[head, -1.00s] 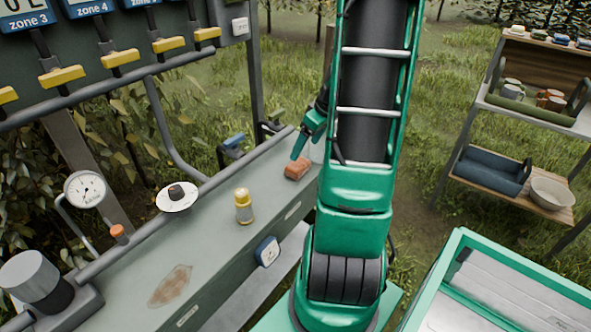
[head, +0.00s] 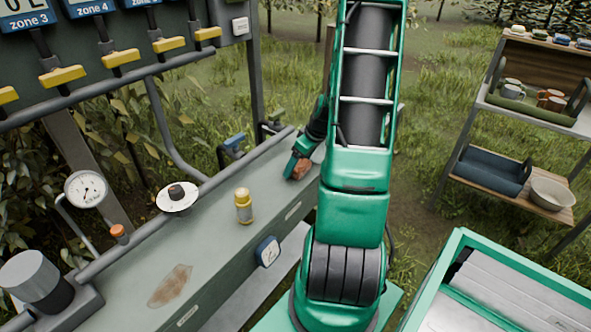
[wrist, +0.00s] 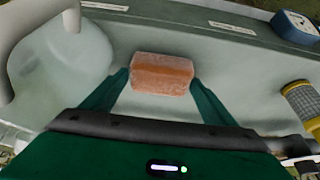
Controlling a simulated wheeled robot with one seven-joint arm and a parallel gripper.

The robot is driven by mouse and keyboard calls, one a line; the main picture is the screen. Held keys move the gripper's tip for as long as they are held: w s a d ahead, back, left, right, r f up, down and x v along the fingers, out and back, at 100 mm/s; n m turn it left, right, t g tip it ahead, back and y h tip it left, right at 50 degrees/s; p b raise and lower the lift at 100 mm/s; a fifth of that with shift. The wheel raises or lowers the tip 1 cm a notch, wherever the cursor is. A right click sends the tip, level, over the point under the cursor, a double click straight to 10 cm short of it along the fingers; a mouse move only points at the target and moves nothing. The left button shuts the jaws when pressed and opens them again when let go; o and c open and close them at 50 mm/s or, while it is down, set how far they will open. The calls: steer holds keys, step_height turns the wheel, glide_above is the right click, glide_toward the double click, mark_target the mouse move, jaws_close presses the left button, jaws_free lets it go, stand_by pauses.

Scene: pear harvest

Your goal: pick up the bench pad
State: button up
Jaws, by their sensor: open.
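The bench pad, a small reddish-brown block (head: 301,171), lies on the grey-green bench (head: 225,235) near its far end. My gripper (head: 294,164) is down at the pad and partly hides it in the head view. In the wrist view the pad (wrist: 162,73) sits between the tips of my open gripper (wrist: 160,84), one green finger to each side. The left finger is very close to the pad's edge; I cannot tell whether it touches.
A blue-rimmed dial (head: 268,251) is on the bench's front. A pipe runs along the back.

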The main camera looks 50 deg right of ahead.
steer(key=shift+w+f, duration=0.15)
steer(key=shift+f, duration=0.2)
steer(key=c, duration=0.9)
steer(key=shift+r, duration=0.1)
step_height(320, 180, up, 18)
steer(key=shift+f, duration=0.1)
steer(key=shift+o, duration=1)
